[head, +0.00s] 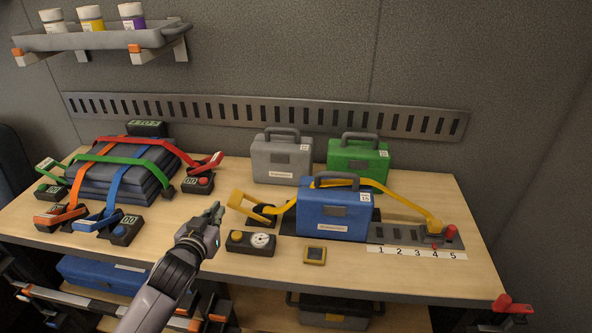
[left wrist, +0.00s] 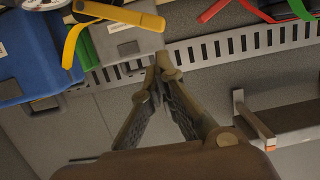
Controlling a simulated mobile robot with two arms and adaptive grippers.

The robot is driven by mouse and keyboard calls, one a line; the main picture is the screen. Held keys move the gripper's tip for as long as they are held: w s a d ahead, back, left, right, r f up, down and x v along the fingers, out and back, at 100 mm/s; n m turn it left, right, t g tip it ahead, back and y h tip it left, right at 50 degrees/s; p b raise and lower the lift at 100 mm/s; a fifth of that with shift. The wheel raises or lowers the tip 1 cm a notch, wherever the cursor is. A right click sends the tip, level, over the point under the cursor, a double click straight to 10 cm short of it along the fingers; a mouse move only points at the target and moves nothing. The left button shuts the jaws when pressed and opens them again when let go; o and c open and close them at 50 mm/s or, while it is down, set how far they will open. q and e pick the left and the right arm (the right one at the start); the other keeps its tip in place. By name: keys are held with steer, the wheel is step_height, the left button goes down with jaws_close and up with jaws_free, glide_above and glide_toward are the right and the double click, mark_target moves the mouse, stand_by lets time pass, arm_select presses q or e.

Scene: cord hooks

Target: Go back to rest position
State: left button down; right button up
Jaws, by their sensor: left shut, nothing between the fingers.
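My left gripper (head: 214,212) is above the front middle of the workbench, its fingers pointing up and away. Its fingertips meet in the left wrist view (left wrist: 158,62), with nothing between them. In the head view it is between the blue folded stack (head: 122,184) with straps on the left and the blue case (head: 335,222) on the right. The strap's yellow buckle (head: 243,204) is just right of my gripper. My right gripper is not in view.
A control box with a gauge (head: 250,242) is close to my left gripper on its right. Grey (head: 280,158) and green (head: 358,160) cases stand behind. A shelf with jars (head: 98,38) and a slotted rail (head: 270,112) are on the wall.

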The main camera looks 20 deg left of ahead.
arm_select(q)
steer(key=s+d+f+m+g+h, duration=0.1)
steer(key=s+d+f+g, duration=0.4)
steer(key=s, duration=0.4)
steer(key=s+d+f+m+g+h, duration=0.1)
steer(key=s+d+f+m+g, duration=0.15)
steer(key=s+d+f, duration=0.4)
steer(key=s+d+f+m+g+h, duration=0.15)
steer(key=s+d+f+g, duration=0.25)
steer(key=s+d, duration=0.45)
steer(key=s+a+f+g, duration=0.1)
steer(key=s+f, duration=0.1)
steer(key=f, duration=1.1)
steer(key=s+a+f, duration=0.1)
steer(key=s+f, duration=0.2)
steer(key=f, duration=1.1)
steer(key=s+a+f+g, duration=0.1)
steer(key=s+a+f, duration=0.1)
steer(key=s+f, duration=1.1)
steer(key=shift+s+a+f, duration=0.3)
steer(key=shift+s+f, duration=0.05)
steer(key=shift+s, duration=0.75)
